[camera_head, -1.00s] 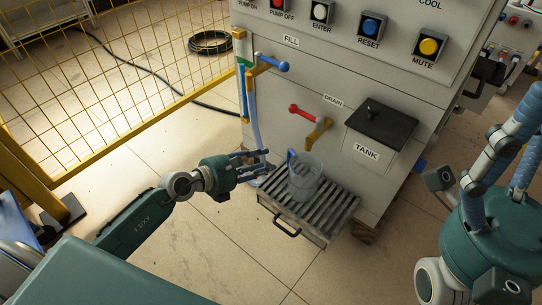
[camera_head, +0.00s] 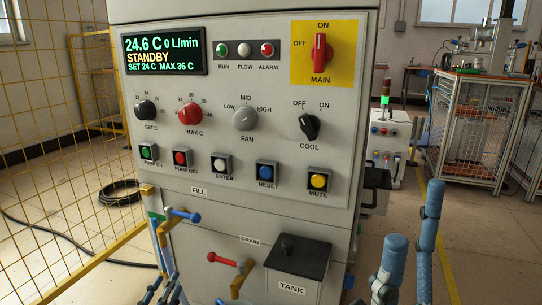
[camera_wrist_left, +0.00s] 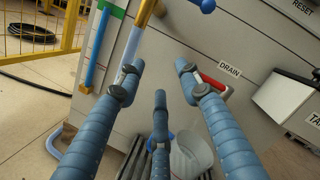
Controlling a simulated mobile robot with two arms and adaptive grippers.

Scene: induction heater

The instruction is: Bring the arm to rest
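My left gripper (camera_head: 163,290) shows at the bottom edge of the head view, in front of the chiller cabinet below the FILL label. In the left wrist view its three blue fingers (camera_wrist_left: 157,85) are spread apart with nothing between them. A clear jug (camera_wrist_left: 192,152) stands beyond the fingers on the slatted drip tray (camera_wrist_left: 133,160), apart from them and partly hidden. My right gripper (camera_head: 410,235) rises at the lower right of the head view, its blue fingers apart and empty. Most of both arms is out of view.
The grey cabinet (camera_head: 250,215) carries a display, knobs and buttons. A blue-handled fill valve (camera_head: 183,214), red drain handle (camera_head: 222,259) and black tank lid (camera_head: 297,256) project near my left gripper.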

